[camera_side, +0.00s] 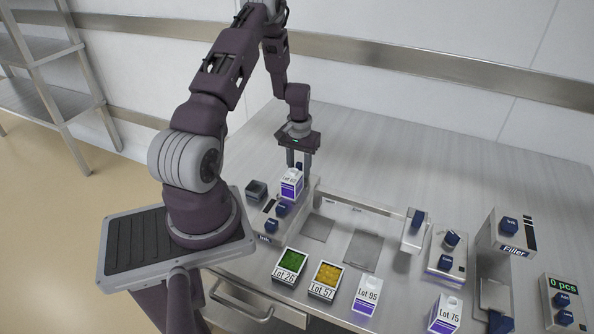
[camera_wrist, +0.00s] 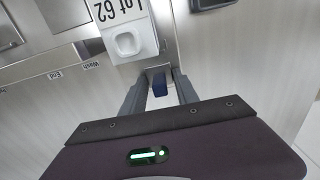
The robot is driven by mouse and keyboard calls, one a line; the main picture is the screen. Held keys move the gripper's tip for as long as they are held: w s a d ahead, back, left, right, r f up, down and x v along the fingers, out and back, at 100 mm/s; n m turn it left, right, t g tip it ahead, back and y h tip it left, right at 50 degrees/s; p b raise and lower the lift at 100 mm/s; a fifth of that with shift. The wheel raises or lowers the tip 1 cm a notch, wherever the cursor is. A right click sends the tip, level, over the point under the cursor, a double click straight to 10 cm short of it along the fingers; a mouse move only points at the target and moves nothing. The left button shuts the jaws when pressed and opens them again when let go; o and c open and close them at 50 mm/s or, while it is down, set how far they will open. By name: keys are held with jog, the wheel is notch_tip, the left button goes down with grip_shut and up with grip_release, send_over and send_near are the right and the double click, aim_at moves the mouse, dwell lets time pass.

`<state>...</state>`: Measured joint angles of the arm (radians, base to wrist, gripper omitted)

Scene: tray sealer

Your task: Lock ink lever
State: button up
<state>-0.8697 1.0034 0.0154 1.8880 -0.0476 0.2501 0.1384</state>
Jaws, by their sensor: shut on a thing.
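My gripper (camera_wrist: 160,90) points down with its two fingers on either side of a small blue lever (camera_wrist: 160,85), shut on it. In the side view my gripper (camera_side: 299,165) is just behind a white and purple Lot 62 carton (camera_side: 291,184), which hides part of the fingertips and the lever. The lever's own label cannot be seen. An "Ink" label (camera_side: 264,239) is on the front of the left panel, near blue knobs (camera_side: 272,225). Another Ink control (camera_side: 510,225) is on the Filler box at the right.
The Lot 62 carton (camera_wrist: 124,38) stands close beside the fingers. A raised bar (camera_side: 355,202) runs right to a post with a blue handle (camera_side: 418,217). Lot 26 (camera_side: 290,266), Lot 57 (camera_side: 326,280), Lot 95 (camera_side: 366,296) and Lot 75 (camera_side: 446,314) stand in front. The back counter is clear.

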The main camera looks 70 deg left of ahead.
jog(key=shift+w+d, duration=1)
jog(key=o, duration=0.7)
jog(key=shift+r, duration=3.5)
jog(key=d+r+m+t, duration=0.2)
jog(key=d+r+m, duration=0.2)
jog(key=d+r, duration=1.4)
jog(key=s+d+r+m+t, duration=0.1)
jog(key=s+d+r, duration=0.2)
jog(key=s+d, duration=0.1)
jog(key=s+d+r+m+t, duration=0.1)
jog(key=s+d+r+m, duration=0.1)
jog(key=s, duration=0.4)
jog(key=s+d+r+m+t, duration=0.1)
jog(key=s+d+r+m, duration=0.1)
jog(key=s+d+r, duration=0.2)
jog(key=shift+s+d+r+t, duration=0.3)
jog(key=shift+s+d, duration=0.5)
